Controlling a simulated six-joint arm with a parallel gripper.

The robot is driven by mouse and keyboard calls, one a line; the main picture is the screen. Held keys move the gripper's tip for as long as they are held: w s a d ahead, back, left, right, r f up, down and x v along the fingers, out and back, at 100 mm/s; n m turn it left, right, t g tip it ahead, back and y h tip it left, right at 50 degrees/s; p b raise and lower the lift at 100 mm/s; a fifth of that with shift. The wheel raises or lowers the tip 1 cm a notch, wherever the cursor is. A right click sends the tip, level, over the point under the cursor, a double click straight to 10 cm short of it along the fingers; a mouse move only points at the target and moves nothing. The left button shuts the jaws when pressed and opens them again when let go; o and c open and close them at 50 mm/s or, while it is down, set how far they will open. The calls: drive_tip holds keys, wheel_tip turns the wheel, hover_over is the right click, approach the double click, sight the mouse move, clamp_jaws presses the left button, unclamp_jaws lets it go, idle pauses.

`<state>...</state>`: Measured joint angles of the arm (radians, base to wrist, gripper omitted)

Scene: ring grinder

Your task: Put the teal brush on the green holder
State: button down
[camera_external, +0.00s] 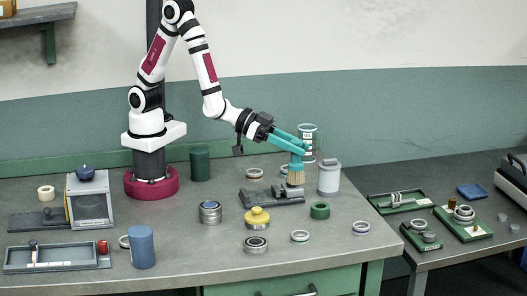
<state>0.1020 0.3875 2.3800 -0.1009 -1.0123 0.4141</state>
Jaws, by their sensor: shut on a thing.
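My gripper (303,148) reaches down from the upper left, with teal fingers shut on the teal brush (296,160). The brush is upright with its tan bristles pointing down. The bristle tips are at the right end of a dark metal fixture (258,198); I cannot tell whether they touch it. A short green ring-shaped piece (320,212), which looks like the green holder, stands on the bench below and right of the brush, apart from it. The fingers hide the upper part of the brush.
A white canister (330,178) and a pale jar (308,132) stand close right of and behind the brush. A yellow-topped pot (257,218) and metal rings (300,236) lie in front. A dark green cylinder (200,165) is left. Green trays (398,203) lie on the right table.

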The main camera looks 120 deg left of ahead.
drive_tip(key=w+a+f, duration=0.3)
drive_tip(key=a+f, duration=0.6)
drive_tip(key=f, duration=0.1)
drive_tip(key=shift+w+a, duration=0.1)
drive_tip(key=c, duration=0.6)
unclamp_jaws()
drive_tip(key=shift+f, duration=0.1)
